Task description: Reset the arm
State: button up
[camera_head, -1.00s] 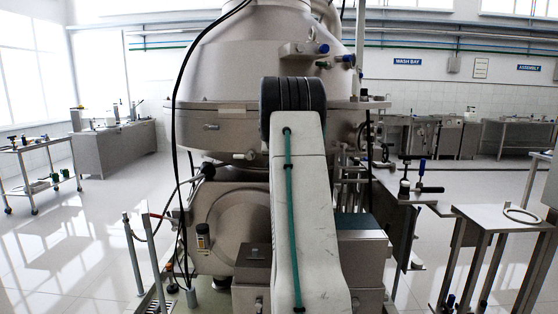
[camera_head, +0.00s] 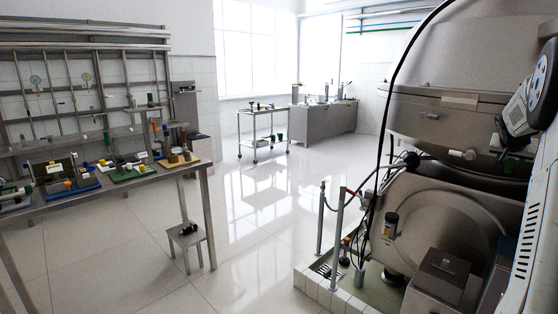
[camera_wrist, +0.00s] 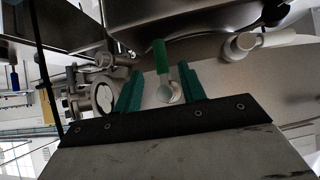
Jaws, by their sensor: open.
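My arm (camera_head: 522,220) shows along the right edge of the head view, in front of the disc separator (camera_head: 440,75). My gripper (camera_wrist: 161,92) shows in the wrist view as two teal fingers set apart; it is open. A green-handled metal fitting (camera_wrist: 160,58) shows in the gap between the fingers, beyond them. Its distance from the fingertips is hard to judge, and nothing is seen clamped. The separator's grey metal body fills much of the wrist view behind the fingers. The gripper itself cannot be made out in the head view.
A workbench (camera_head: 110,188) with trays and small parts stands at the left, with a low stool (camera_head: 190,236) beside it. A cart (camera_head: 262,138) and a grey cabinet (camera_head: 325,122) stand at the back. Thin posts (camera_head: 320,220) rise near the separator's base. The tiled floor between is clear.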

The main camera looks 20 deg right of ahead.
jog(key=s+a+f+g+y, duration=0.2)
jog(key=s+a+f, duration=0.2)
jog(key=f, duration=0.2)
jog(key=s+a+n+g+y, duration=0.1)
jog(key=s+a+n+y, duration=0.25)
jog(key=a, duration=1.65)
jog(key=s+a+n+g+y, duration=0.1)
jog(key=s+a+n+y, duration=0.2)
jog(key=a, duration=1.7)
jog(key=s+a+n, duration=0.3)
jog(key=s+a, duration=0.4)
jog(key=a, duration=0.4)
jog(key=s+a+n+y, duration=0.1)
jog(key=s+a+n, duration=0.2)
jog(key=s+a, duration=0.5)
jog(key=a, duration=0.3)
jog(key=shift+s+a+t, duration=0.2)
jog(key=shift+t, duration=0.2)
jog(key=shift+d+f, duration=0.1)
jog(key=shift+c, duration=0.5)
